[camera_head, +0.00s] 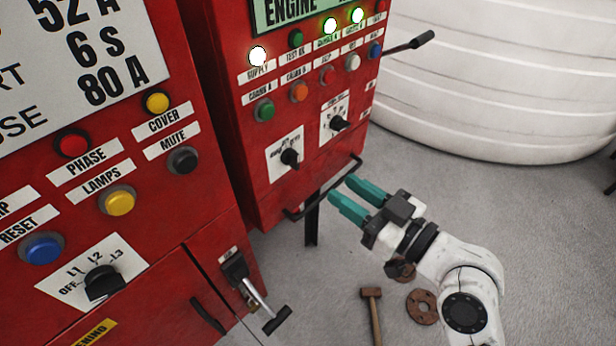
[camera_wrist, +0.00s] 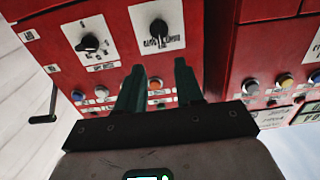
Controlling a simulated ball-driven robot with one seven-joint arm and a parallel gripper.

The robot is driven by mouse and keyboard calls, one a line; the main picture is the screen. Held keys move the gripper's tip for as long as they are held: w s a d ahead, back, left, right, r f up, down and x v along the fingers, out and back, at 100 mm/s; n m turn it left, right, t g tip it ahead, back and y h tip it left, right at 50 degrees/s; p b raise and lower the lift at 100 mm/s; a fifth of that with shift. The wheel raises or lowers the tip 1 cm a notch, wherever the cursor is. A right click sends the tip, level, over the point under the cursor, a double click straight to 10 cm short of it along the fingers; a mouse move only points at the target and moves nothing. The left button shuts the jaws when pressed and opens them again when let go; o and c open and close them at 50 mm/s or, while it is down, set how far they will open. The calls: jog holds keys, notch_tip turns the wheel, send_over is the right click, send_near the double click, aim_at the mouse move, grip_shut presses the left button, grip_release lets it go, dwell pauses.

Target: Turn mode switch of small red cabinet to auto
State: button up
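The small red cabinet (camera_head: 250,115) stands in the middle of the head view, with an "ENGINE" panel at its top. Its front has two black rotary switches on white label plates: a left one (camera_head: 289,157) and a right one (camera_head: 338,123). I cannot read which is the mode switch or its setting. In the upside-down wrist view, the left switch (camera_wrist: 158,29) is ahead of the fingers and the right one (camera_wrist: 91,42) is to the left. My gripper (camera_head: 343,189) has teal fingers, open and empty, below and in front of the switches, touching neither.
A black bar handle (camera_head: 325,190) sits at the cabinet's lower edge, close to my fingers. A black lever (camera_head: 405,45) sticks out at its right. A larger red cabinet (camera_head: 185,225) stands left. A hammer (camera_head: 373,315) and rusty flange (camera_head: 422,307) lie on the floor. A white tank (camera_head: 490,80) stands behind.

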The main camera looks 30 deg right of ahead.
aim_at(298, 158)
jog(key=p+x, duration=0.2)
jog(key=x, duration=0.7)
jog(key=shift+w+a+r, duration=0.1)
jog(key=shift+w, duration=0.15)
jog(key=shift+w+a, duration=0.15)
jog(key=shift+w, duration=0.4)
jog(key=shift+c, duration=0.4)
grip_shut()
